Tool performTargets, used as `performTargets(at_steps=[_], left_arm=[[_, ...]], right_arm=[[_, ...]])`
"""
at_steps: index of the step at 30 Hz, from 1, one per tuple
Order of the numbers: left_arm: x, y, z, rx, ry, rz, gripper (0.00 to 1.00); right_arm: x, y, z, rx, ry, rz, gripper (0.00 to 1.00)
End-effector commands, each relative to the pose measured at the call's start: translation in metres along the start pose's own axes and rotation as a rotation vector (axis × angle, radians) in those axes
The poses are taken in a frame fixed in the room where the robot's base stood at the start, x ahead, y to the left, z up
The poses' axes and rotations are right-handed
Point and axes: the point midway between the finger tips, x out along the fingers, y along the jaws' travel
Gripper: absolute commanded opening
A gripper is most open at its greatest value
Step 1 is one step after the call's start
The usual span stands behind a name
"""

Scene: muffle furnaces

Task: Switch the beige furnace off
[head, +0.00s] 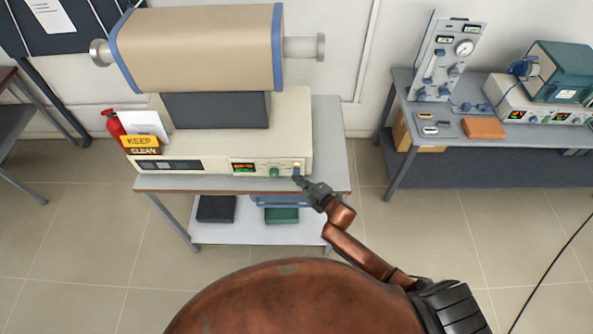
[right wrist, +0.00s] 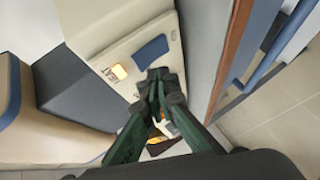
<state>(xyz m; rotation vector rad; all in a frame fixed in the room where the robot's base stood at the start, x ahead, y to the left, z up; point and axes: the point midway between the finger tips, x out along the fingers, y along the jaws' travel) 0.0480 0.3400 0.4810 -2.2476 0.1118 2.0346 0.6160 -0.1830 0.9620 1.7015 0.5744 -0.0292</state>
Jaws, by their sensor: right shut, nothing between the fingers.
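The beige furnace (head: 195,48) is a horizontal cylinder with blue end bands on a cream control base (head: 292,125). The base front has a lit red and green display (head: 244,168), a green knob (head: 274,172) and a small yellowish lit switch (head: 297,166) near its right end. My right gripper (head: 298,180) is shut and empty, close by the switch; contact cannot be told. My left gripper is not in view.
The furnace stands on a grey table (head: 330,150) with a lower shelf. A yellow and dark "KEEP CLEAN" sign (head: 140,143) and a red extinguisher (head: 115,125) are at its left. Another bench (head: 403,167) with instruments stands at the right. Floor between them is clear.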

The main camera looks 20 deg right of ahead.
Motion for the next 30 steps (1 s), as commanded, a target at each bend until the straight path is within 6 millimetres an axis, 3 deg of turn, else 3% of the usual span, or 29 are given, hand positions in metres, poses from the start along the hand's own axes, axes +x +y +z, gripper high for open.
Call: performTargets(at_steps=[30], left_arm=[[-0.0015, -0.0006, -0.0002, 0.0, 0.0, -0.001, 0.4]], right_arm=[[0.0082, 0.0062, 0.0059, 0.0, 0.0, 0.0, 0.0]])
